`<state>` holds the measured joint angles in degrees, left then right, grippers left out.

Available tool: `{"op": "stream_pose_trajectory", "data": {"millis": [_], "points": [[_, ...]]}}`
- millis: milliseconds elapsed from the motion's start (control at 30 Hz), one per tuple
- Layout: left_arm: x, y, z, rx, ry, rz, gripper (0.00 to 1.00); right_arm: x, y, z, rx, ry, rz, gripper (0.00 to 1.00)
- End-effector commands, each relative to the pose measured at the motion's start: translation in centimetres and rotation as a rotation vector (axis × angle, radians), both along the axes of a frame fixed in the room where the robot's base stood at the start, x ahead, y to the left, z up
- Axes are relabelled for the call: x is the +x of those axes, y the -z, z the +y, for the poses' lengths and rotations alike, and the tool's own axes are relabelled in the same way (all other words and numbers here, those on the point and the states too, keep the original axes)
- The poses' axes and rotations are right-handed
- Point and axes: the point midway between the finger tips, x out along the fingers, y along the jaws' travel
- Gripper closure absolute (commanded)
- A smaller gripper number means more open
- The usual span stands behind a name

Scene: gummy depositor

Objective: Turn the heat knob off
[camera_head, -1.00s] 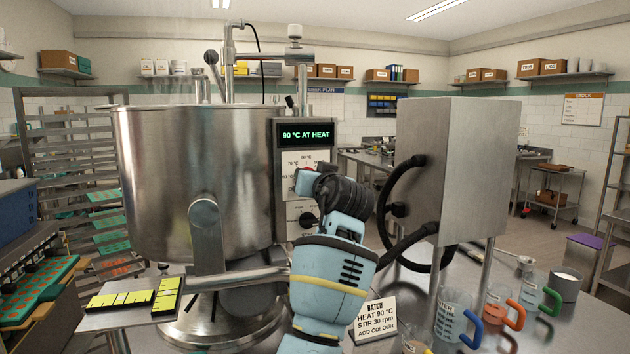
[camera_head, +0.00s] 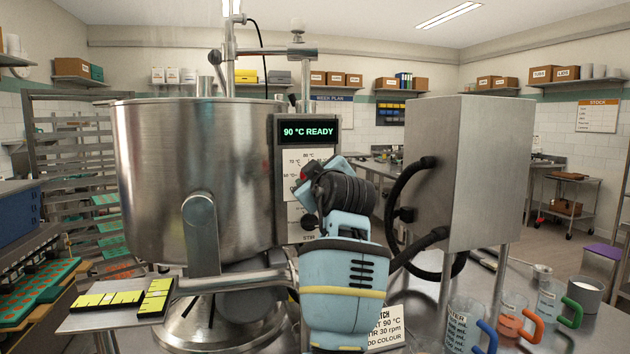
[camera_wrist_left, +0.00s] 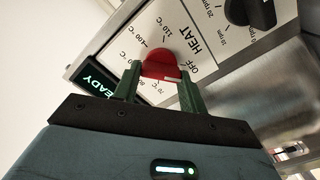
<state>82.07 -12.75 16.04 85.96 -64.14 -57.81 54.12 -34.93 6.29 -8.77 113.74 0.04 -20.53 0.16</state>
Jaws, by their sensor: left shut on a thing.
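The heat knob (camera_wrist_left: 163,64) is red and sits on the white dial plate marked HEAT, with OFF and temperature marks around it. In the head view its red edge (camera_head: 304,175) shows beside the gripper, which hides most of it. My left gripper (camera_wrist_left: 160,76) is shut on the knob, one green finger on each side. The fingers cover part of the scale, and I cannot tell for sure which mark the knob points to. The display (camera_head: 307,132) above reads "90 °C READY". My right gripper is not in view.
A black stir knob (camera_wrist_left: 250,12) sits on the same panel. The big steel kettle (camera_head: 190,180) stands left. A steel box (camera_head: 480,170) with black hoses (camera_head: 392,190) stands close right of my arm. Measuring jugs (camera_head: 512,312) and a recipe card (camera_head: 385,325) stand on the table.

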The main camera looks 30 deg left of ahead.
Motion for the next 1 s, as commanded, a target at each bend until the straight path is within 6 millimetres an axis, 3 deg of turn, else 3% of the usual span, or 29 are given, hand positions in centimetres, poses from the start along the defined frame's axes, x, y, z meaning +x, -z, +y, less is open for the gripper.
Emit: {"op": "stream_pose_trajectory", "data": {"millis": [833,867,1000], "points": [[-0.03,0.13,0.02,-0.092,0.0,-0.103,0.81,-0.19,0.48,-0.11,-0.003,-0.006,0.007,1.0],[-0.02,0.14,0.02,-0.092,0.0,-0.103,0.56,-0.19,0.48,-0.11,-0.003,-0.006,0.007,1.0],[-0.03,0.11,0.03,-0.09,0.0,-0.103,0.37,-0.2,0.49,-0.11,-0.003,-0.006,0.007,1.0]]}}
